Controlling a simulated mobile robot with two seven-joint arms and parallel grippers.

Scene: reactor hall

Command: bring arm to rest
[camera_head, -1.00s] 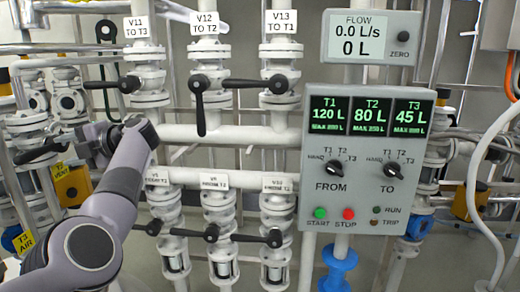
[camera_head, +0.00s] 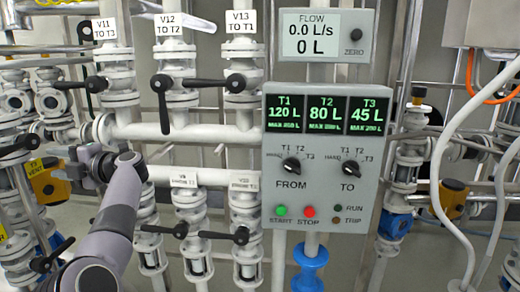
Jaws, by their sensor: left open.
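My left arm (camera_head: 105,235) comes in from the lower left. It is grey, bent at a round elbow joint near the bottom edge, and rises to the wrist. My left gripper (camera_head: 84,166) is small and dark, points left, and is open with nothing seen in it. It stands in front of the left pipework, below the V11 valve (camera_head: 96,84) and right of a yellow box (camera_head: 48,184). I cannot tell how far it is from the pipes. My right gripper is not in view.
Valves V12 (camera_head: 162,85) and V13 (camera_head: 236,84) have black handles. Lower valves with handles (camera_head: 180,230) stand beside the arm. A grey control panel (camera_head: 320,215) shows 120, 80 and 45 L. A flow display (camera_head: 325,34) reads 0.0 L/s. A white hose (camera_head: 440,165) hangs at right.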

